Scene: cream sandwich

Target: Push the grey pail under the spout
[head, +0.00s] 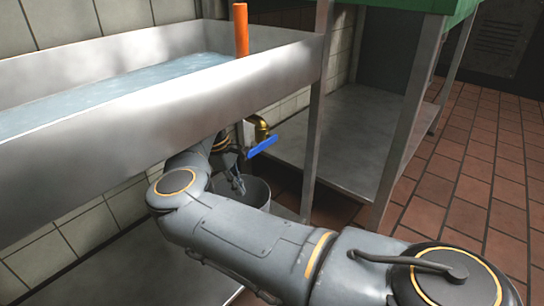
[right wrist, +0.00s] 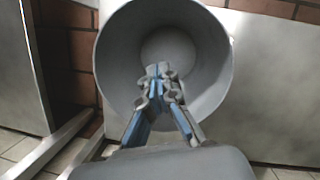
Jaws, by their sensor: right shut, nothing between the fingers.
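The grey pail (head: 260,192) stands below the sink in the head view, partly hidden by my right arm. The brass spout (head: 262,128) with a blue lever (head: 262,146) is above it in the picture; I cannot tell whether the pail is exactly beneath it. My right gripper (head: 238,184) is shut and empty at the pail's near left side. In the right wrist view the pail (right wrist: 112,60) shows its open mouth, and the shut fingers (right wrist: 160,80) overlap that mouth; contact with the pail is unclear. My left gripper is out of view.
A metal sink (head: 200,110) holding water (head: 110,90) overhangs my right arm. An orange pipe (head: 241,30) stands in it. A metal table leg (head: 313,130) and low shelf (head: 350,130) stand right of the pail. The tiled floor (head: 470,190) at right is clear.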

